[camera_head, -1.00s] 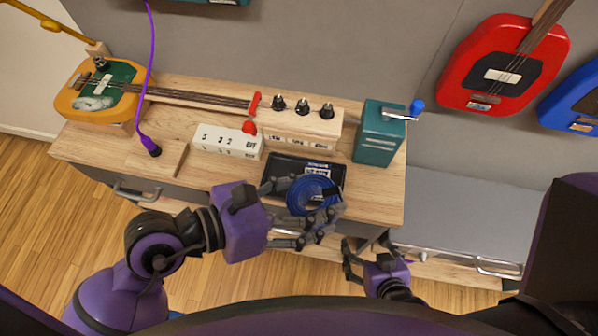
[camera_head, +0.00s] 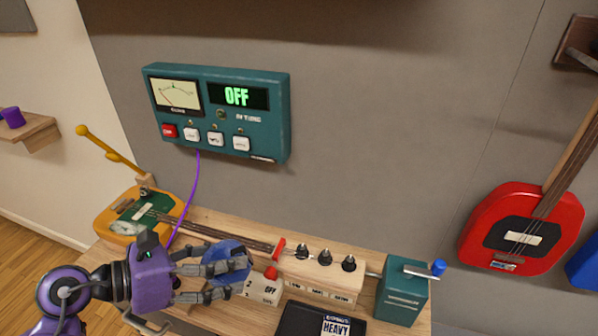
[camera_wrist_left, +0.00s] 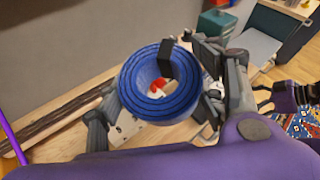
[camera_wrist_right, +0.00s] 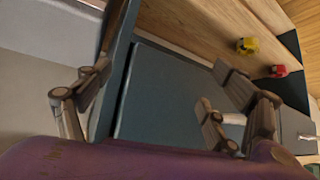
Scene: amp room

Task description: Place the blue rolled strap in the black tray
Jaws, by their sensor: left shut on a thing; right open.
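The blue rolled strap (camera_head: 238,250) is held by my left gripper (camera_head: 222,278), up in front of the guitar neck and white switch box. In the left wrist view the strap (camera_wrist_left: 133,90) is an upright-facing blue ring with a black band, between the fingers (camera_wrist_left: 165,105). The black tray (camera_head: 295,321) lies on the bench to the lower right of the strap, cut off by the picture's bottom edge. It has a label reading HEAVY. My right gripper (camera_wrist_right: 155,112) is open and empty, in front of grey-blue flat surfaces; it is outside the head view.
The white box (camera_head: 263,290) with a red knob stands left of the tray. A wooden box with black knobs (camera_head: 318,272) is behind the tray. A teal box with a crank (camera_head: 402,292) stands at right. A yellow guitar (camera_head: 130,217) lies at left, below a wall panel reading OFF (camera_head: 225,110).

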